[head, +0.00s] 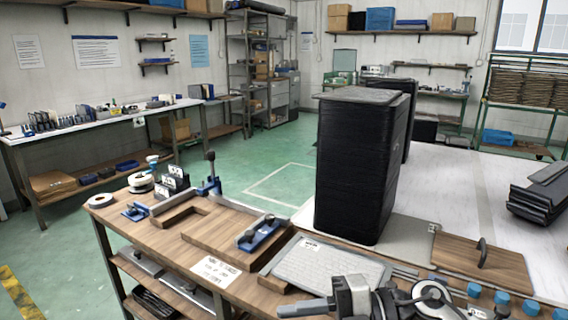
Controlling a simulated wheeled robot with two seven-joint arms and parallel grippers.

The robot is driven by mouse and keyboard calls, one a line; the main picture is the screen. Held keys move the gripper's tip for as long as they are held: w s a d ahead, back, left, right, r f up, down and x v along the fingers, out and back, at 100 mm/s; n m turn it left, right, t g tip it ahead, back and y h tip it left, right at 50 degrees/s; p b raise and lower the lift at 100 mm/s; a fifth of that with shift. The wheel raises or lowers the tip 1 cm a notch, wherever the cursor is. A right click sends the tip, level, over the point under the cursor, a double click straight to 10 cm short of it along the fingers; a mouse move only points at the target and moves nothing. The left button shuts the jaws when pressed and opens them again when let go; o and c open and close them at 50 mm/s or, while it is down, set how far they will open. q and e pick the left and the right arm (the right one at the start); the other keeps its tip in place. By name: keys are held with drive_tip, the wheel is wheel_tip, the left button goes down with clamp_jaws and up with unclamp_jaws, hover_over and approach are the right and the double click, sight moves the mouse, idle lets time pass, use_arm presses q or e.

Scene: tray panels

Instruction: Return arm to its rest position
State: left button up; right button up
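A grey and black mechanism at the bottom edge of the head view looks like my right gripper (303,308), reaching in from the right over the front of the wooden bench. Its grey finger part points left, and the rest is cut off by the frame. I cannot tell whether it is open or shut, and nothing is clearly held in it. My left gripper is not in view.
A tall black stack of trays (355,170) stands behind a grey panel (327,262) on the wooden bench (180,240). A blue clamp (260,233), a wooden board with handle (485,265) and several blue caps (502,298) lie nearby. Green floor (260,160) is open beyond.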

drive_tip(key=w+d+f+m+t+h, duration=0.1)
drive_tip(key=d+f+m+t+h, duration=0.3)
drive_tip(key=m+t, duration=0.65)
drive_tip(key=d+f+m+t+h, duration=0.35)
drive_tip(key=m+t, duration=0.35)
drive_tip(key=m, duration=0.6)
drive_tip(key=s+d+f+m+g+h, duration=0.2)
drive_tip(key=s+f+m+g+h, duration=0.1)
drive_tip(key=s+f, duration=0.3)
drive_tip(key=s+d+f+m+g+h, duration=0.2)
drive_tip(key=s+f, duration=0.4)
drive_tip(key=f, duration=0.3)
drive_tip(key=shift+s+d+f+m+g+h, duration=0.15)
drive_tip(key=shift+d+f+m+g+h, duration=0.15)
drive_tip(key=shift+m+g+h, duration=0.45)
